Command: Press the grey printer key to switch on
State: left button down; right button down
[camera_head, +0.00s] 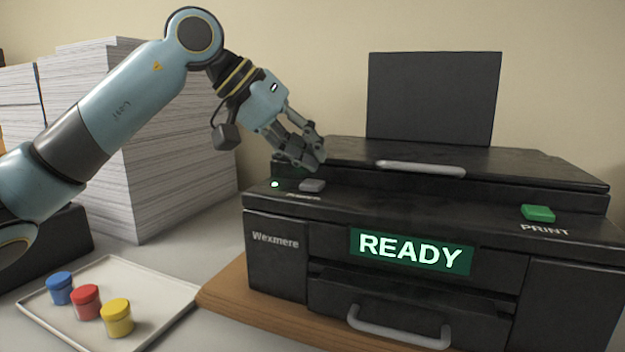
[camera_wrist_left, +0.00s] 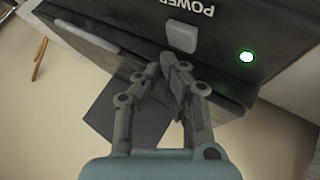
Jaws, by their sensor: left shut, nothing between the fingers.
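The black printer (camera_head: 276,243) stands on a wooden board, and its display (camera_head: 411,251) reads READY in white on green. The grey key (camera_head: 312,186) is on the left of its top front ledge, next to a lit green lamp (camera_head: 275,184). In the left wrist view the grey key (camera_wrist_left: 182,36) sits by the word POWER, with the lit lamp (camera_wrist_left: 246,57) to its right. My left gripper (camera_head: 314,165) is shut and empty, its fingertips just above and behind the grey key. In the wrist view the fingertips (camera_wrist_left: 174,62) appear close to the key; I cannot tell whether they touch. My right gripper is not in view.
A green PRINT key (camera_head: 538,213) is on the printer's right. Tall paper stacks (camera_head: 165,150) stand behind my left arm. A tray (camera_head: 150,290) with blue (camera_head: 60,288), red (camera_head: 86,301) and yellow (camera_head: 117,318) jars lies at the front left.

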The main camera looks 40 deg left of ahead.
aim_at(311, 180)
pick_arm(q)
notch_tip(311, 180, up, 6)
jog(key=p, duration=0.2)
dwell(0.6)
dwell(0.4)
